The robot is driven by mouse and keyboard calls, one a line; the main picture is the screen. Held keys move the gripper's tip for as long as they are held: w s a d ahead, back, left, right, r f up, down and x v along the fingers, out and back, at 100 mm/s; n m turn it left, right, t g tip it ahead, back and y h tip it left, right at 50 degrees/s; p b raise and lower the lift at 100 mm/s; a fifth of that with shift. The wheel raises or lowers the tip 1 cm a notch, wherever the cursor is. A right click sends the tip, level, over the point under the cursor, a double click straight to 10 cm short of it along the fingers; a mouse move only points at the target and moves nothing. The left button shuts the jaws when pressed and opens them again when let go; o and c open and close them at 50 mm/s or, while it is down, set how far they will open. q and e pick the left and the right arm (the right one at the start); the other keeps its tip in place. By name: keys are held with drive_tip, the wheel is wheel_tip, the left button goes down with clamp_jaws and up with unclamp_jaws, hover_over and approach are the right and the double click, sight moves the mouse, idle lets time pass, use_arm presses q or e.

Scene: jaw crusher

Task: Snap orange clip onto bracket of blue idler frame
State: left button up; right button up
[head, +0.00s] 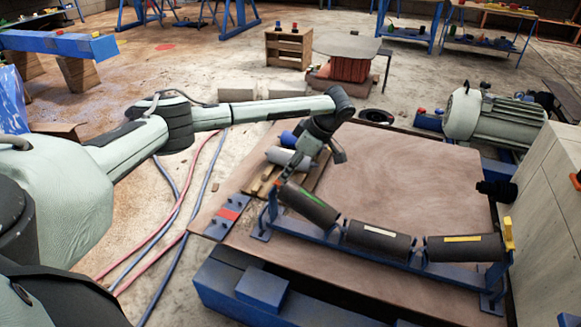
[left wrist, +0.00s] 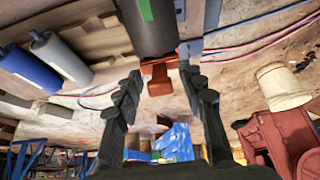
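The blue idler frame (head: 340,240) stands on a brown board and carries three dark rollers. The left roller (head: 308,204) is tilted and has a green stripe; it also shows at the top of the left wrist view (left wrist: 150,25). My left gripper (head: 283,181) is at the frame's left end, by that roller's outer end. In the left wrist view its fingers (left wrist: 160,80) are spread. The orange clip (left wrist: 159,77) lies between the fingertips, close to the roller end and the blue bracket (left wrist: 191,48). Whether it touches the bracket is unclear. My right gripper is out of view.
A yellow clip (head: 508,234) sits on the frame's right bracket. Grey and blue rollers (head: 288,157) lie on a pallet behind my gripper. A blue plate with a red block (head: 228,214) is at the left. The board (head: 430,180) behind the frame is clear.

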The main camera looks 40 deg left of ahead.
use_arm(q)
drive_tip(key=v, duration=1.2)
drive_tip(key=shift+d, duration=0.15)
idle(0.3)
